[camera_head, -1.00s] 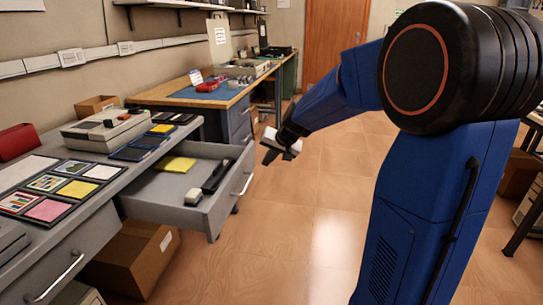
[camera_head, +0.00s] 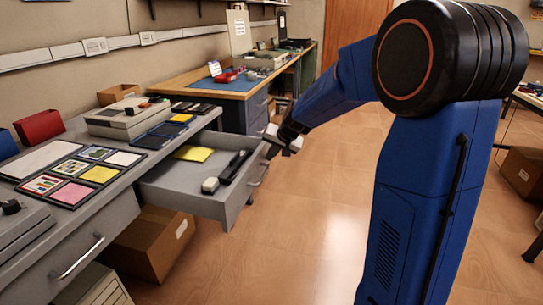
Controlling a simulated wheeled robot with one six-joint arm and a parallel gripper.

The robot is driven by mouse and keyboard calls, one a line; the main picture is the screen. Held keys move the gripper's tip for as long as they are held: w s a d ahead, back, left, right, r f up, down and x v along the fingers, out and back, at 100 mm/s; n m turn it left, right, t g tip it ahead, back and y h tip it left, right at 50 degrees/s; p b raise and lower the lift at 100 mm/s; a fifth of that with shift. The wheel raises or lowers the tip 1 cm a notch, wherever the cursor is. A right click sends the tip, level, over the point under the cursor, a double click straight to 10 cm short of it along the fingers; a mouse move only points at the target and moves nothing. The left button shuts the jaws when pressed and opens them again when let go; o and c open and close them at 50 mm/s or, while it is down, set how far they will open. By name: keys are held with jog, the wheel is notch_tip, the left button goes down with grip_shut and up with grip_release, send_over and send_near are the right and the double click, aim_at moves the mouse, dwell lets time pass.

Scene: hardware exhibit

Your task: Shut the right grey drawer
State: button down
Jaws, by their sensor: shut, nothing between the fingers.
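The right grey drawer (camera_head: 190,203) is pulled out from under the grey desk (camera_head: 100,200). Its front panel with a bar handle (camera_head: 258,176) faces right, towards the aisle. Inside lie a yellow pad (camera_head: 194,153), a long dark object (camera_head: 235,166) and a small whitish block (camera_head: 210,185). My gripper (camera_head: 275,150) is at the far right part of the drawer front, close to its outer side. It is shut and empty. Whether it touches the front panel is hard to tell.
A cardboard box (camera_head: 150,242) stands on the floor below the drawer. Another closed grey drawer with a handle (camera_head: 78,258) is at the lower left. A wood-topped bench (camera_head: 205,92) stands beyond. The tiled floor (camera_head: 290,225) right of the drawer is clear.

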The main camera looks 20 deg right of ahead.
jog(key=shift+a, duration=0.1)
jog(key=w+a, duration=0.6)
jog(key=a, duration=0.2)
jog(key=w+a, duration=0.6)
jog(key=a, duration=0.2)
jog(key=w+a, duration=0.5)
jog(key=a, duration=0.3)
jog(key=shift+w+a, duration=0.2)
jog(key=shift+w, duration=0.2)
jog(key=shift+w+a+r, duration=0.1)
jog(key=shift+w+a, duration=0.25)
jog(key=shift+a, duration=0.15)
